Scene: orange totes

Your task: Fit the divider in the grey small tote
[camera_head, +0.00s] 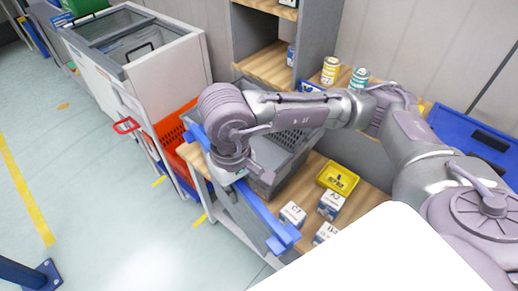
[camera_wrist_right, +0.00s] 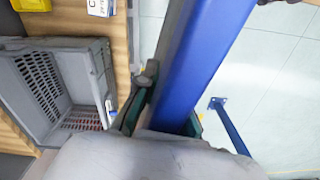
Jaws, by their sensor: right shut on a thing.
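The long blue divider (camera_head: 262,213) is held tilted over the front edge of the bench, beside the grey small tote (camera_head: 265,186). My right gripper (camera_head: 229,178) is shut on the divider's middle part. In the right wrist view the blue divider (camera_wrist_right: 200,65) runs up between the dark fingers of my right gripper (camera_wrist_right: 165,112). The grey tote (camera_wrist_right: 78,73) stands on the wooden surface to the left there, apart from the divider, and its visible inside looks empty. My right arm hides part of the tote in the head view. My left gripper is not in view.
A yellow tray (camera_head: 338,179) and several small white-and-blue boxes (camera_head: 292,214) are on the bench right of the tote. An orange tote (camera_head: 178,128) stands left, by a white cabinet (camera_head: 165,70). Cans (camera_head: 330,71) stand behind my arm.

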